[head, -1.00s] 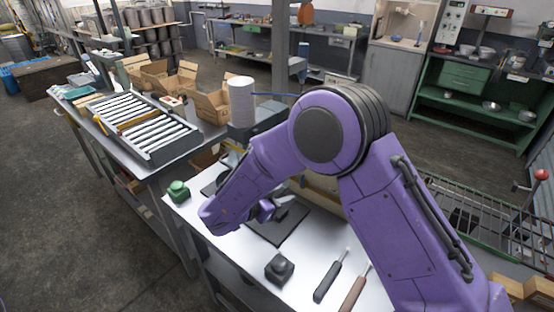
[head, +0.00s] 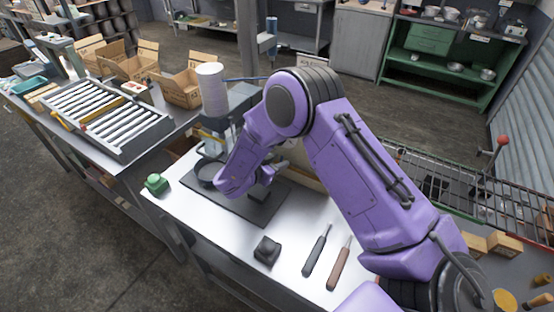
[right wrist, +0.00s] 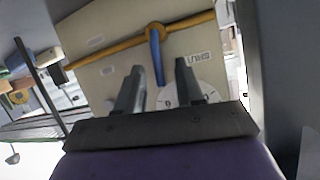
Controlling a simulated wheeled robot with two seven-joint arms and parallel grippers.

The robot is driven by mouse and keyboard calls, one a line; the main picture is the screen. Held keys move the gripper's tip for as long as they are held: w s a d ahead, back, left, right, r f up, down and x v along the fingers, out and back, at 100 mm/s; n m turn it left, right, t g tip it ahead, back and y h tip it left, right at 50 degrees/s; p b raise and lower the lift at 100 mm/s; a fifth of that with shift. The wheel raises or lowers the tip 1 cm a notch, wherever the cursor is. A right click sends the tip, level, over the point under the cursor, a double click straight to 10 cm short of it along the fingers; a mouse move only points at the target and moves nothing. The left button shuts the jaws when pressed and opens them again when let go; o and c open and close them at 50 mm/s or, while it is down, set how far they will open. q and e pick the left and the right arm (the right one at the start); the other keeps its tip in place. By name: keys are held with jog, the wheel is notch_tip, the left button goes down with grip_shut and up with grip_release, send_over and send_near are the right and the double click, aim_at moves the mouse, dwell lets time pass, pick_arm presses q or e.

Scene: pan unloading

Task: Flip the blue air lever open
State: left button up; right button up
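In the right wrist view the blue air lever (right wrist: 158,62) hangs straight down from a yellow pipe (right wrist: 105,54), across a cream panel (right wrist: 90,85) with labels. My right gripper (right wrist: 159,78) is open, its two fingers pointing at the panel on either side of the lever. The lever shows in the gap between them, apart from both; how deep it lies between them I cannot tell. In the head view my right gripper (head: 262,190) is low over the dark mat, largely covered by my purple arm. The lever is hidden there. My left gripper is not in view.
A press-like machine with a white cylinder (head: 212,88) stands behind my arm. A green button block (head: 156,184), a black block (head: 267,250) and two handled tools (head: 317,250) lie on the white table (head: 215,245). A wire rack (head: 440,185) is at right.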

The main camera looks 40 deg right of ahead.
jog(key=shift+s, duration=0.1)
jog(key=shift+r, duration=0.1)
jog(key=shift+c, duration=1)
grip_shut()
